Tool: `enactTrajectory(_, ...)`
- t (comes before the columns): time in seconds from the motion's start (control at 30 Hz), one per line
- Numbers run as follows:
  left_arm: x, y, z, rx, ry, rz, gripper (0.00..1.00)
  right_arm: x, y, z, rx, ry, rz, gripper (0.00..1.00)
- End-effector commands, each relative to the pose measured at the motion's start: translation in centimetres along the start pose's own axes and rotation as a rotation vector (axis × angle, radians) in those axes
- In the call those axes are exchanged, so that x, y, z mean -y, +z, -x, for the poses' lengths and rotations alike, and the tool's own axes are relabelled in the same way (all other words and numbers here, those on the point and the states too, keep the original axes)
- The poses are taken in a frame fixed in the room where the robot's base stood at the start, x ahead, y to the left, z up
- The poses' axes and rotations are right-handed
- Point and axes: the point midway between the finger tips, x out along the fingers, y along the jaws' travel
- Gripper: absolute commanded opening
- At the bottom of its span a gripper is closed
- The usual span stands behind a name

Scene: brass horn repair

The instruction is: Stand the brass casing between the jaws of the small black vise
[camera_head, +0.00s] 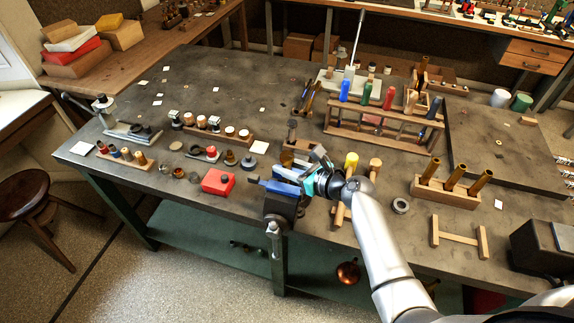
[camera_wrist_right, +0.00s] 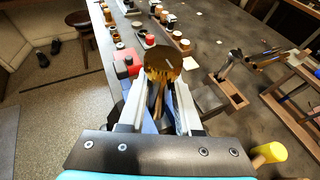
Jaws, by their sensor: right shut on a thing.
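My right gripper (camera_head: 305,173) is at the front edge of the bench, above the vise (camera_head: 279,207) with its dark body and blue jaw parts. In the right wrist view, my right gripper (camera_wrist_right: 160,90) is shut on the brass casing (camera_wrist_right: 163,62), whose round brass top faces the camera. The casing's lower part is mostly hidden between the fingers. Blue vise parts (camera_wrist_right: 149,126) show beneath and between the fingers. Whether the casing's base touches the vise is hidden. My left gripper is not in view.
A red box (camera_head: 218,182) sits left of the vise. A wooden tool box (camera_head: 287,158) stands just behind it, and a yellow-topped handle (camera_head: 351,163) is to the right. A wooden rack (camera_head: 375,125) and a block of brass tubes (camera_head: 445,192) stand farther right. The bench's back left is mostly clear.

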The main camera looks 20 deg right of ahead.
Motion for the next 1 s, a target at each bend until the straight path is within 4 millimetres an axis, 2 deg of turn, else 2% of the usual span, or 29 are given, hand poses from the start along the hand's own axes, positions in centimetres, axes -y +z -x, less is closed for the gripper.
enactTrajectory(0.53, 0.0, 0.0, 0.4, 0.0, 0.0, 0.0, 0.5, 0.1, 0.1, 0.0, 0.003, -0.001, 0.0, 0.0)
enactTrajectory(1.0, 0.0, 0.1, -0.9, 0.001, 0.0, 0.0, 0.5, 0.1, -1.6, -0.7, 0.003, -0.001, -0.001, 0.0)
